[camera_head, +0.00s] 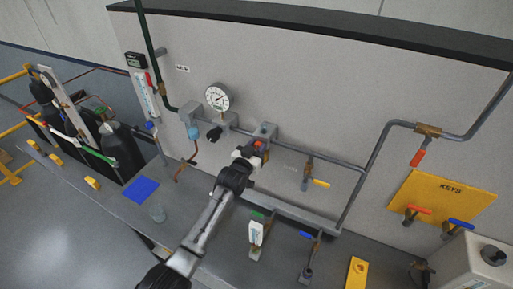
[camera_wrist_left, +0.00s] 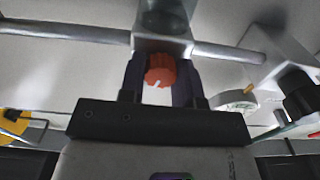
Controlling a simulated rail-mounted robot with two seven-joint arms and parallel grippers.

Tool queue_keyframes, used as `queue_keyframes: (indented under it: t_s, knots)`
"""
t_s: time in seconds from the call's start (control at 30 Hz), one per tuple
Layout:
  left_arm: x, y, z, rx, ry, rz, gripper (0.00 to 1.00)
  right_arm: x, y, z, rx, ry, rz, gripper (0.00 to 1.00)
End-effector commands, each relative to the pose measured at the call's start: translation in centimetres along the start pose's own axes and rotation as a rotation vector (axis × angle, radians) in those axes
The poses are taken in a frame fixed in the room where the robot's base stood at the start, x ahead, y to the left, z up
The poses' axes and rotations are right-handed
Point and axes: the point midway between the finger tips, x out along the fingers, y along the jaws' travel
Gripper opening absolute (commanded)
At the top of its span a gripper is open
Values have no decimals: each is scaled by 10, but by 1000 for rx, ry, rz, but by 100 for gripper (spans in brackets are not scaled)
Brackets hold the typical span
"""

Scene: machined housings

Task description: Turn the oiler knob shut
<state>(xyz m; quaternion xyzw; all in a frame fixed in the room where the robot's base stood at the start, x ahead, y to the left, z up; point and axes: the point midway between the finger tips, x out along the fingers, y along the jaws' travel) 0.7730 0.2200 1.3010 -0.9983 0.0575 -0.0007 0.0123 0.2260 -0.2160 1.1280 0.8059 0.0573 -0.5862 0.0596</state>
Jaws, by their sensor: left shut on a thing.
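The oiler knob is a ribbed orange-red knob (camera_wrist_left: 160,70) with a white pointer mark, low on its face, in the left wrist view. It sits below a grey block (camera_wrist_left: 163,42) with a dark round bowl on the pipe. In the head view only a bit of the knob (camera_head: 260,145) shows past my gripper. My left gripper (camera_wrist_left: 160,78) is shut on the knob, with one dark finger on each side of it. In the head view the left gripper (camera_head: 253,153) is up against the oiler on the wall pipe. My right gripper is not in view.
A pressure gauge (camera_head: 217,97) and a black knob (camera_head: 214,134) are left of the oiler. A yellow-handled valve (camera_head: 320,183) is to its right.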

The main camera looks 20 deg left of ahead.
Motion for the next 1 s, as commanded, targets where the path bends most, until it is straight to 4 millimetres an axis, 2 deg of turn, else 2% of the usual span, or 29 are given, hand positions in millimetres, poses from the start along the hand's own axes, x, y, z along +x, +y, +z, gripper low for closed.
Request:
queue_keyframes:
  t_s: [0.43, 1.0]
  knots:
    - [0, 0, 0, -250, 1, 0, 7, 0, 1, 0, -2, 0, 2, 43]
    - [0, 0, 0, -305, 1, 0, 7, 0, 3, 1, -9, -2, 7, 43]
